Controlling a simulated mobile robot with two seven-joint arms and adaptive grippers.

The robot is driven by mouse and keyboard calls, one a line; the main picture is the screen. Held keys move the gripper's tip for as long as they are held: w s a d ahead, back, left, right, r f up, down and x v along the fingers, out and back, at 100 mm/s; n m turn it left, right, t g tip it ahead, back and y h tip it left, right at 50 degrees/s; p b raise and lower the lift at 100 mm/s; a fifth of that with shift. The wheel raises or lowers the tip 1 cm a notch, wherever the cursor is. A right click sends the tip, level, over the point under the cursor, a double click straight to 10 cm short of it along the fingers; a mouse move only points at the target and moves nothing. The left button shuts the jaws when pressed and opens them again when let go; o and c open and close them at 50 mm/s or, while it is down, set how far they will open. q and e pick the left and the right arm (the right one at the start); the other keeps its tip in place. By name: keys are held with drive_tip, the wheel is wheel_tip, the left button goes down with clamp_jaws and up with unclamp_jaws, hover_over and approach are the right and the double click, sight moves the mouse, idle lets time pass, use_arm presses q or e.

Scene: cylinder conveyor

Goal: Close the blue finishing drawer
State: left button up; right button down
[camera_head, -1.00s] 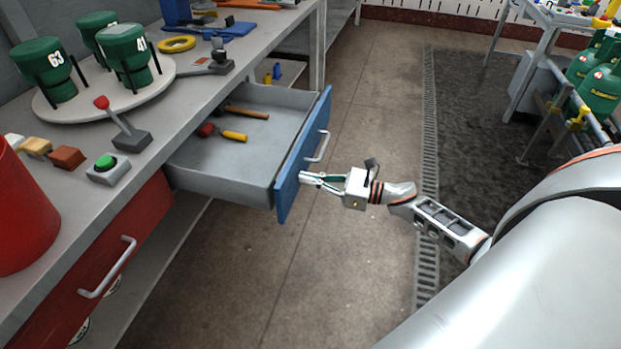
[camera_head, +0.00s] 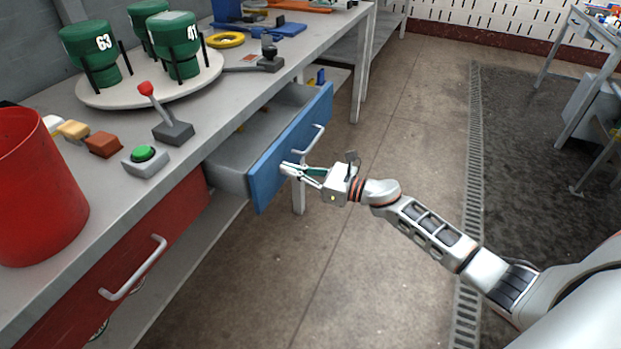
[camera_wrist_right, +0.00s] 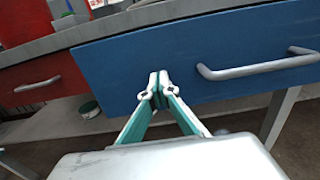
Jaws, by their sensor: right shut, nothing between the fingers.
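The blue drawer (camera_head: 277,165) stands partly open under the grey workbench, with its metal handle (camera_head: 311,143) on the front. My right gripper (camera_head: 287,169) is shut and empty, its fingertips at the blue front, to the left of the handle in the head view. In the right wrist view the closed fingertips (camera_wrist_right: 159,82) point at the blue front (camera_wrist_right: 135,72) and seem to touch it, with the handle (camera_wrist_right: 258,70) to their right. The drawer's grey inside (camera_head: 240,146) shows partly; most of its contents are hidden. My left gripper is not in view.
A red drawer (camera_head: 125,262) with a metal handle sits to the left. On the bench (camera_head: 215,125) stand a red bucket (camera_head: 38,190), a green button box (camera_head: 145,160), a lever (camera_head: 165,118) and green canisters on a turntable (camera_head: 150,95).

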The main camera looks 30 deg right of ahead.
drive_tip(key=b, duration=0.2)
approach(246, 167)
drive_tip(key=w+a+r, duration=0.3)
drive_tip(key=shift+w+r, duration=0.1)
drive_tip(key=shift+w, duration=0.2)
drive_tip(key=b+x, duration=0.1)
drive_tip(key=x, duration=0.3)
drive_tip(key=shift+r, duration=0.15)
drive_tip(key=shift+w+a+r+b, duration=0.1)
drive_tip(key=shift+w+a+b, duration=0.35)
drive_tip(key=shift+w, duration=0.1)
drive_tip(key=shift+w+r, duration=0.15)
drive_tip(key=shift+r, duration=0.1)
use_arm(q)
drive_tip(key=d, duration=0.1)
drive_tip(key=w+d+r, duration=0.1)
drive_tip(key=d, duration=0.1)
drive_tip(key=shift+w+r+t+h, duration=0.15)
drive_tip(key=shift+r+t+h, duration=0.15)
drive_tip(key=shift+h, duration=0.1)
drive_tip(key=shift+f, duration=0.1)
use_arm(e)
drive_tip(key=shift+r, duration=0.1)
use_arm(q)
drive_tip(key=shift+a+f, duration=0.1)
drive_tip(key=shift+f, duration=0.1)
